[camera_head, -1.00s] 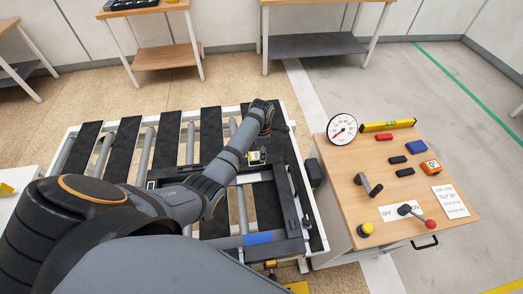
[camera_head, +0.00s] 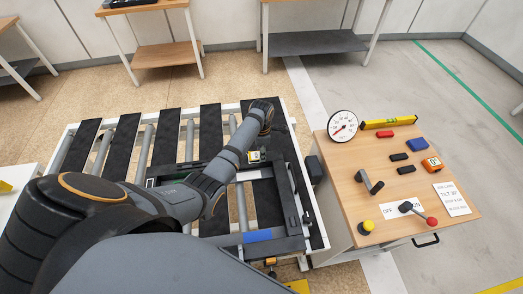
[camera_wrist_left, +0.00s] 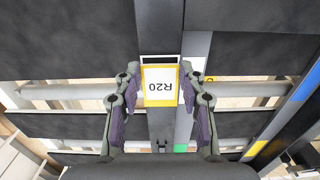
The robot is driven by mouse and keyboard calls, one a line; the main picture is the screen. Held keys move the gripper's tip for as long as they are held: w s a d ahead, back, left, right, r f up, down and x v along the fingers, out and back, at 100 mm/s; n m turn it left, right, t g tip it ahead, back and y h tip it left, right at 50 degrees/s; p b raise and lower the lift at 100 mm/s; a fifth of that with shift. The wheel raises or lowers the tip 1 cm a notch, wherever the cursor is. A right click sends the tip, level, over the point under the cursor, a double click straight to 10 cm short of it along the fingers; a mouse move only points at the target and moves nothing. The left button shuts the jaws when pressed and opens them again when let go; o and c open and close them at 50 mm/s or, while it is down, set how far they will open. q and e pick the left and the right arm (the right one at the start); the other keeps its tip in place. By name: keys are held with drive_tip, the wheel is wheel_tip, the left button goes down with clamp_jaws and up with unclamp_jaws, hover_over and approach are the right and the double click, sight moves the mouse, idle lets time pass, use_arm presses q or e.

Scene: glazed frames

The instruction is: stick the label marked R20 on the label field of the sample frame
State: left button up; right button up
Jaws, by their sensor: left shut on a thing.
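The label marked R20 (camera_wrist_left: 160,92) is a white card with a yellow border. It sits between the fingertips of my left gripper (camera_wrist_left: 160,74), which is shut on it; its text is upside down in the left wrist view. In the head view the label (camera_head: 256,156) shows small beside the end of my left arm, above the dark sample frame (camera_head: 289,200). A pale patch (camera_head: 248,175) shows on a frame bar just below it; I cannot tell whether this is the label field. Whether the label touches a bar is unclear. My right gripper is not in view.
The frame lies on a rack with black slats (camera_head: 210,130) and rollers. A blue piece (camera_head: 258,236) marks its lower side. At right, a wooden cabinet (camera_head: 335,165) carries a dial gauge (camera_head: 342,126), a yellow level (camera_head: 390,122), levers and small blocks. My arm hides part of the rack.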

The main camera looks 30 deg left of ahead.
use_arm(q)
drive_tip(key=shift+f, duration=0.25)
idle(0.4)
drive_tip(key=shift+f, duration=0.35)
idle(0.7)
drive_tip(key=o, duration=0.8)
drive_tip(key=shift+c, duration=0.2)
wheel_tip(320, 180, up, 12)
